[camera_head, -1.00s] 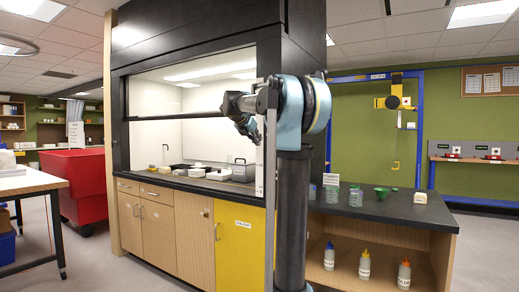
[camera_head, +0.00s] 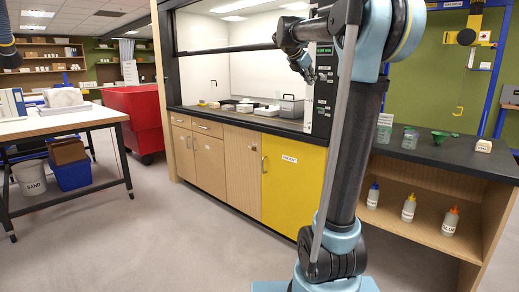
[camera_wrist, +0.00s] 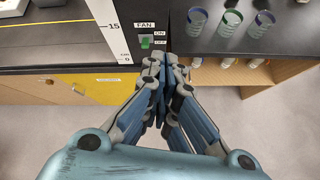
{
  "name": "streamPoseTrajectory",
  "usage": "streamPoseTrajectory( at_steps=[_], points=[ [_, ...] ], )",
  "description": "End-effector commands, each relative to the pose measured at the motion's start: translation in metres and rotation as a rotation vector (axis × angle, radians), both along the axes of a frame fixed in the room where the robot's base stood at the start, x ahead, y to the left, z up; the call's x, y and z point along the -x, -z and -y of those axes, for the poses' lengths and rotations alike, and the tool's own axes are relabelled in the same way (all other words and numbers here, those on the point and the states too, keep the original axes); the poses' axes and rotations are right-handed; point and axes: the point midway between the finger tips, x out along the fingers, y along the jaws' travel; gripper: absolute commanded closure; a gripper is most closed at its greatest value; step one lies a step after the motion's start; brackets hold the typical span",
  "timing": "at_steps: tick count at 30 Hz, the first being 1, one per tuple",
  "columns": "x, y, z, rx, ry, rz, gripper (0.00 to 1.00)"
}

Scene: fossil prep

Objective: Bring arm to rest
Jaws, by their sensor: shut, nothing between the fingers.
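My gripper (camera_head: 309,76) is at the end of my arm, in front of the right side of the fume hood. In the wrist view my gripper (camera_wrist: 165,62) has its fingers drawn together, with nothing between them. Beyond the fingertips a green fan switch (camera_wrist: 146,41) shows on the dark hood post, beside a white scale strip. My arm stands folded, its upper links close to the column. Part of the hood's right post is hidden behind the arm.
The hood counter (camera_head: 215,107) holds small boxes and a grey case (camera_head: 291,106). A dark bench (camera_head: 440,150) with cups and a green funnel stands right. A white table (camera_head: 55,121) and red bin (camera_head: 135,106) stand left. Floor at left centre is clear.

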Motion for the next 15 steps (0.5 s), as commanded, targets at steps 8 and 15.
streamPoseTrajectory(
  at_steps=[8,15],
  points=[
    [0.108,0.09,0.006,-0.374,0.354,0.134,1.0],
    [0.198,0.174,-0.001,-0.662,0.694,0.23,1.0]
  ],
)
